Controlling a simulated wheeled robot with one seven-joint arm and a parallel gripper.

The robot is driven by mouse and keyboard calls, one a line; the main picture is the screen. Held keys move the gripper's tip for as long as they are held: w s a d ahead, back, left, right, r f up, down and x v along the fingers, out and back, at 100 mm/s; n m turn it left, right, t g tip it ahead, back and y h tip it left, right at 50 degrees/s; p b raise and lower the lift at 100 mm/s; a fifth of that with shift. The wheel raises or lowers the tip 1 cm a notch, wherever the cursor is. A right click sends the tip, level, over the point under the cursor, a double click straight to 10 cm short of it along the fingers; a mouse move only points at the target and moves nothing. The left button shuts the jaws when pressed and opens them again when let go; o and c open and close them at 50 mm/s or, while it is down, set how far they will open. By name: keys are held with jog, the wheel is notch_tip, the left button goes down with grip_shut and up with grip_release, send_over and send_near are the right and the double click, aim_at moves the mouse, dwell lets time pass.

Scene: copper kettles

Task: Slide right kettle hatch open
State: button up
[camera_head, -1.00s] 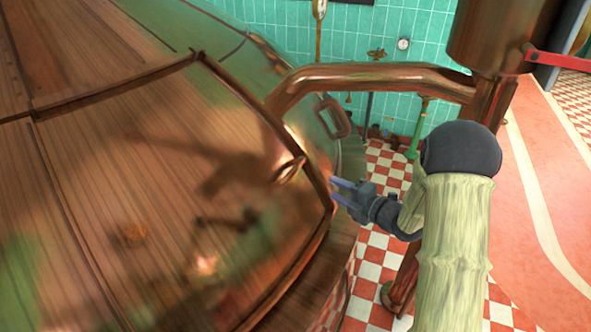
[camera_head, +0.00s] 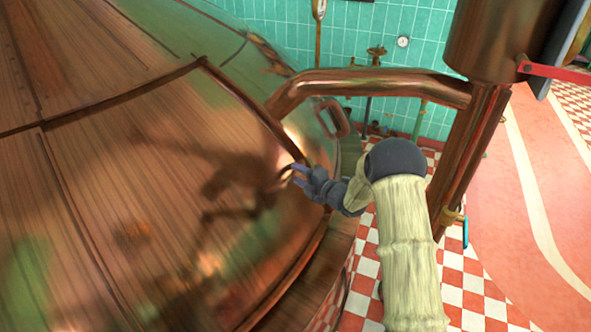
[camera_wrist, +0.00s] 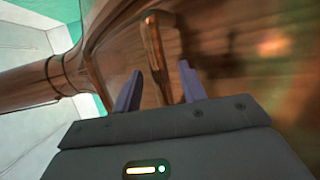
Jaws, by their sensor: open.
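The large copper kettle fills the left of the head view. Its hatch (camera_head: 130,170) is a broad, framed copper panel with wood-like streaks and blurred reflections. The hatch handle (camera_head: 283,174) is a small copper bar near the panel's right edge. In the wrist view the handle (camera_wrist: 154,48) stands upright ahead, lined up with the gap between the fingers. My gripper (camera_head: 297,175) is open at the handle; its two purple fingers also show in the wrist view (camera_wrist: 162,82). I cannot tell whether they touch the handle.
A thick copper pipe (camera_head: 370,84) arches from the kettle to a copper column at the right, close behind my arm. A second handle (camera_head: 339,119) sits farther back on the kettle. Red-and-white checkered floor (camera_head: 470,285) lies open at the lower right.

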jog(key=shift+x, duration=1.1)
